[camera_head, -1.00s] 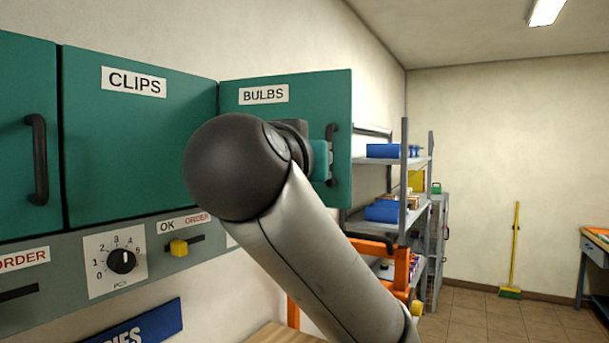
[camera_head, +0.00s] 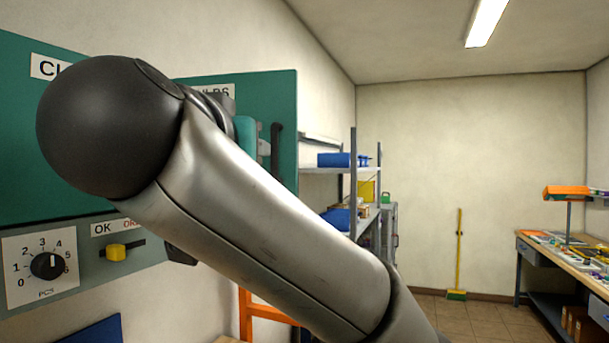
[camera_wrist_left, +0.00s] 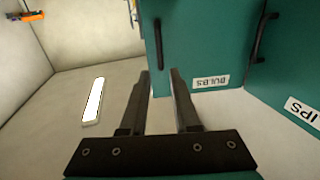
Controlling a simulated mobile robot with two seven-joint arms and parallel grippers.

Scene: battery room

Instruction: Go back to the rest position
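My left arm crosses the head view, its dark round joint large at the left. My left gripper (camera_head: 262,148) is mostly hidden behind it, near the dark handle (camera_head: 276,148) of the teal BULBS door (camera_head: 285,105). In the left wrist view, which is upside down, the two fingers of my left gripper (camera_wrist_left: 160,75) are apart with nothing seen held between them. The BULBS door handle (camera_wrist_left: 158,42) lies just beyond the fingertips; I cannot tell the exact gap. My right gripper is in neither view.
A panel with a numbered dial (camera_head: 47,265) and a yellow slider knob (camera_head: 116,253) is at left. Shelving with blue bins (camera_head: 338,160) stands beyond the arm. A yellow broom (camera_head: 459,250) leans at the back wall. A workbench (camera_head: 545,262) is at right; floor between is clear.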

